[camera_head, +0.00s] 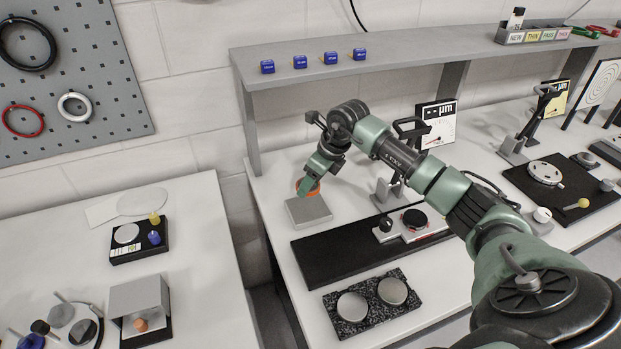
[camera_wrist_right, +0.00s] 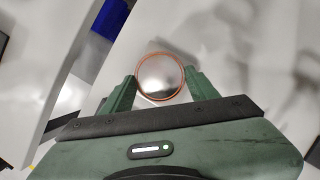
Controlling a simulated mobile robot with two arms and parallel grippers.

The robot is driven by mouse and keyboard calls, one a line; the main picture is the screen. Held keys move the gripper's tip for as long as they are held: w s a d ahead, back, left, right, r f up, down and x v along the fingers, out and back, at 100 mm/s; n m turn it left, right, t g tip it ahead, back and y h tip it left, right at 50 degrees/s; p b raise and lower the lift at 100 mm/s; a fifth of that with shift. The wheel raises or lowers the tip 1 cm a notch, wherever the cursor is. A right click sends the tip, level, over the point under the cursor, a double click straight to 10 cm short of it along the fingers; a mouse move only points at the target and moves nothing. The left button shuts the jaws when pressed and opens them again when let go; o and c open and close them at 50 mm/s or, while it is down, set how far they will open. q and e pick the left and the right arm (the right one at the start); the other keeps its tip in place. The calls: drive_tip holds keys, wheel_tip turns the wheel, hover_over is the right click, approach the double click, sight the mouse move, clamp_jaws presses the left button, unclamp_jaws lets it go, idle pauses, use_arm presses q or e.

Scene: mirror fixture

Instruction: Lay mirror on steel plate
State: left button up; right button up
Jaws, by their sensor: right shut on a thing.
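The mirror (camera_wrist_right: 160,77) is a round, shiny disc with a copper-orange rim. In the right wrist view it sits between the two green fingers of my right gripper (camera_wrist_right: 161,90), which is shut on it. In the head view the mirror's orange edge (camera_head: 304,188) shows at the tips of my right gripper (camera_head: 311,180), at the back edge of a square grey block (camera_head: 309,213), which looks like the steel plate. The gripper hides part of the mirror. I cannot tell whether mirror and plate touch. My left gripper is not in view.
A grey shelf (camera_head: 400,64) with several blue cubes runs behind the plate. A black mat (camera_head: 340,256) lies in front, and a speckled slab (camera_head: 370,316) with two discs lies nearer. A separate table (camera_head: 195,225) is at left.

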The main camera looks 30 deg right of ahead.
drive_tip(key=b, duration=0.3)
hover_over(307, 207)
drive_tip(key=s, duration=0.1)
drive_tip(key=shift+s+d+f, duration=0.1)
drive_tip(key=shift+d+f, duration=0.05)
drive_tip(key=shift+f, duration=1)
drive_tip(key=shift+d+f, duration=0.15)
drive_tip(key=shift+f, duration=1)
drive_tip(key=shift+f+b, duration=0.35)
drive_tip(key=shift+f, duration=0.25)
drive_tip(key=shift+f+b, duration=0.6)
drive_tip(key=shift+b, duration=0.15)
drive_tip(key=o, duration=1.6)
